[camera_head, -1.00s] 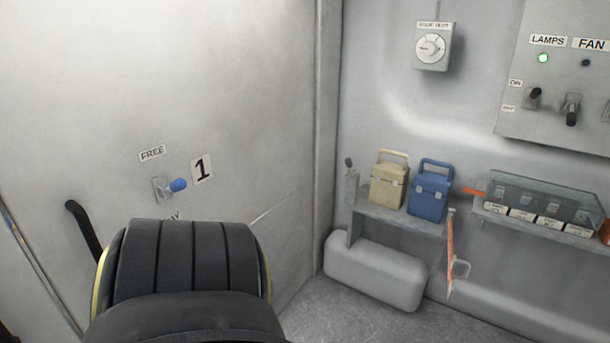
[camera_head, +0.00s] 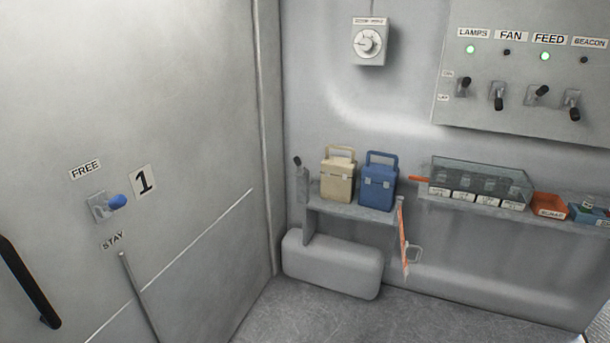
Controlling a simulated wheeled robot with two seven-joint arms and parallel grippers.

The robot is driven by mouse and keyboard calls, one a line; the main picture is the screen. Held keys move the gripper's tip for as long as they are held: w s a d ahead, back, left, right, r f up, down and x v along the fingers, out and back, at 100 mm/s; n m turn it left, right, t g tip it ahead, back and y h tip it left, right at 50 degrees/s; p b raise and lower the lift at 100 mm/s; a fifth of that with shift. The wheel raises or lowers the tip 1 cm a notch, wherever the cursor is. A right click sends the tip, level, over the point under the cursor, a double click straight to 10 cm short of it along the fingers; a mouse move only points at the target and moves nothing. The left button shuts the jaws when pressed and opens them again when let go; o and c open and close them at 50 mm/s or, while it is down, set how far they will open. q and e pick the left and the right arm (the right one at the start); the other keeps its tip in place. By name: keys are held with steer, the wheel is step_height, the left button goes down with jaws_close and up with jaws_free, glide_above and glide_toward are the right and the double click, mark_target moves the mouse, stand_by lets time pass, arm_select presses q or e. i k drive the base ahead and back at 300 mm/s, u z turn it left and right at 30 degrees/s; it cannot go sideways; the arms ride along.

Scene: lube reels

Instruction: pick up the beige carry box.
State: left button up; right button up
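The beige carry box (camera_head: 337,182) stands upright on a small grey shelf (camera_head: 352,212) against the back wall. Its handle is raised above the lid. A blue carry box (camera_head: 378,187) of similar shape stands close beside it on the right. Neither of my grippers shows in the head view, and nothing is seen touching the beige box.
A lever (camera_head: 298,172) stands just left of the shelf. A rounded grey bench-like block (camera_head: 332,264) sits below it. An orange-striped bar (camera_head: 403,237) hangs at the shelf's right end. A clear-covered bin rack (camera_head: 480,184) is further right. The floor (camera_head: 300,312) in front looks clear.

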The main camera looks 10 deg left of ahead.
mark_target(338, 174)
steer(key=u, duration=0.6)
steer(key=i, duration=1.55)
steer(key=z, duration=0.5)
